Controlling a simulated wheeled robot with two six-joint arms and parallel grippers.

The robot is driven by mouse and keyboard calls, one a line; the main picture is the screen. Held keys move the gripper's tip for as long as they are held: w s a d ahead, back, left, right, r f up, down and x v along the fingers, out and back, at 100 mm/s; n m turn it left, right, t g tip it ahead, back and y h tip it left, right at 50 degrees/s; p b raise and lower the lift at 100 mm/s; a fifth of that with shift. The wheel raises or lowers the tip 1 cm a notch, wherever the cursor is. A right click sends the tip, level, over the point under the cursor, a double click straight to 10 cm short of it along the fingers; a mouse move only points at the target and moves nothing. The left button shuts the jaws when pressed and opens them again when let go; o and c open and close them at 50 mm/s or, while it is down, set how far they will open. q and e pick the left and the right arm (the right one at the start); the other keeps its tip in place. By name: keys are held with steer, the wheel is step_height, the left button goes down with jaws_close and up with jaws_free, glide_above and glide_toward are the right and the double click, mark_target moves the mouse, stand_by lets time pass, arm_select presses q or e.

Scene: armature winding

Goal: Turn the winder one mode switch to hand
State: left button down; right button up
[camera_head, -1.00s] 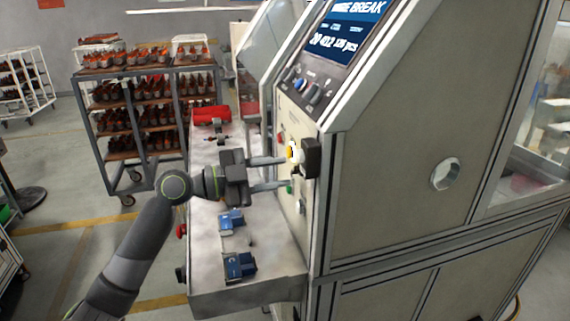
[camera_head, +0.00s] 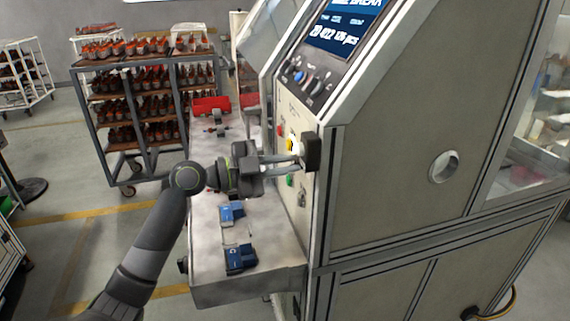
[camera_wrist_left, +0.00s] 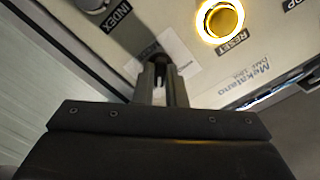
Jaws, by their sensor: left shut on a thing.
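The winder's cream control panel (camera_head: 287,113) faces left in the head view. My left gripper (camera_head: 301,158) is at the panel, its fingers close together beside a black box (camera_head: 313,152) on the panel's near edge. In the left wrist view my left gripper (camera_wrist_left: 162,68) is shut on a small dark switch knob (camera_wrist_left: 158,56). The fingers cover most of the knob and part of its pale label plate (camera_wrist_left: 180,52), so the switch's position cannot be read. My right gripper is not in view.
A lit yellow button (camera_wrist_left: 221,20) marked RESET sits close to the right of the fingers, and a grey knob (camera_wrist_left: 92,4) marked INDEX is at upper left. A green button (camera_head: 289,180) is just below the gripper. Blue blocks (camera_head: 238,258) lie on the shelf (camera_head: 270,273).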

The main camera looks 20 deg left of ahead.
arm_select(q)
steer(key=n+b, duration=0.2)
steer(key=n, duration=0.6)
steer(key=shift+b, duration=0.4)
steer(key=n+p, duration=0.1)
steer(key=n, duration=0.3)
steer(key=shift+r+n, duration=0.1)
steer(key=shift+n, duration=0.3)
steer(key=n+p, duration=0.2)
steer(key=n, duration=0.3)
